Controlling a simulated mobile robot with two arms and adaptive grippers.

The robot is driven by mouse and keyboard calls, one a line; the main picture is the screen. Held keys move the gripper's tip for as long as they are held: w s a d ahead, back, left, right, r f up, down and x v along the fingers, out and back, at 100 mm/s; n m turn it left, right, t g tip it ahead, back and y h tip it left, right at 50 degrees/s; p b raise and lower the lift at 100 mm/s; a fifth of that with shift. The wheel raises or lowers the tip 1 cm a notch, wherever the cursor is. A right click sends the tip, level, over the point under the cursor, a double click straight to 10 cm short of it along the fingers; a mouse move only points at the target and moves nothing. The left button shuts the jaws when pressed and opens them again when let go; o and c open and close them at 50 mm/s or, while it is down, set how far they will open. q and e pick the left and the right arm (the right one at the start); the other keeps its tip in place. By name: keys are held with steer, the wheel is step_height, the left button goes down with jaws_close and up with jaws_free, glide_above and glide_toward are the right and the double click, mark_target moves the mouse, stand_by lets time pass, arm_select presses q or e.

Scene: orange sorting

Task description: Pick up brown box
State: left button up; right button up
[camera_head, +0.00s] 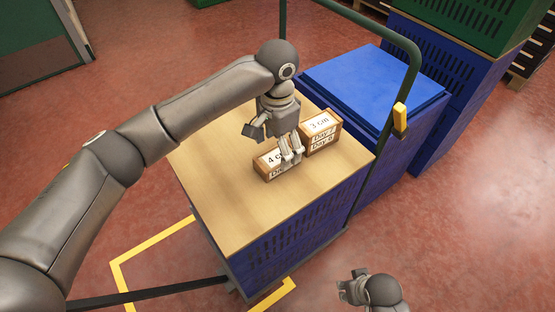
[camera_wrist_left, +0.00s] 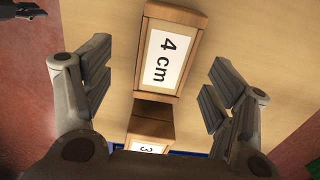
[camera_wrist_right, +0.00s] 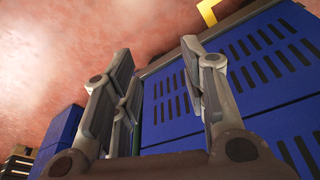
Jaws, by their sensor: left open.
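Two brown boxes with white labels stand on a wooden board. The box marked "4 cm" (camera_head: 265,168) is partly hidden by my left gripper in the head view. In the left wrist view the "4 cm" box (camera_wrist_left: 169,58) lies ahead, between the open fingers. The box marked "3 cm" (camera_head: 321,131) stands just behind and to the right; it also shows in the left wrist view (camera_wrist_left: 150,128). My left gripper (camera_head: 290,158) is open above the "4 cm" box, and I see no contact. My right gripper (camera_head: 343,290) is empty, its fingers apart, low in front of the cart.
The wooden board (camera_head: 230,205) tops a blue crate stack on a cart with a green handle (camera_head: 412,90). A blue lidded crate (camera_head: 370,80) stands behind it. More blue and green crates (camera_head: 450,70) stand at the back right. The board's front half is clear.

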mark_target(278, 155)
arm_select(q)
steer(key=f, duration=0.2)
steer(key=f+b, duration=0.1)
steer(key=f, duration=0.1)
steer(key=shift+w, duration=0.4)
steer(key=shift+f, duration=0.45)
arm_select(e)
step_height(278, 155, up, 5)
steer(key=shift+w+r, duration=0.15)
arm_select(q)
steer(key=shift+c, duration=0.3)
steer(key=c, duration=1.1)
steer(key=shift+c, duration=0.2)
steer(key=shift+r, duration=0.15)
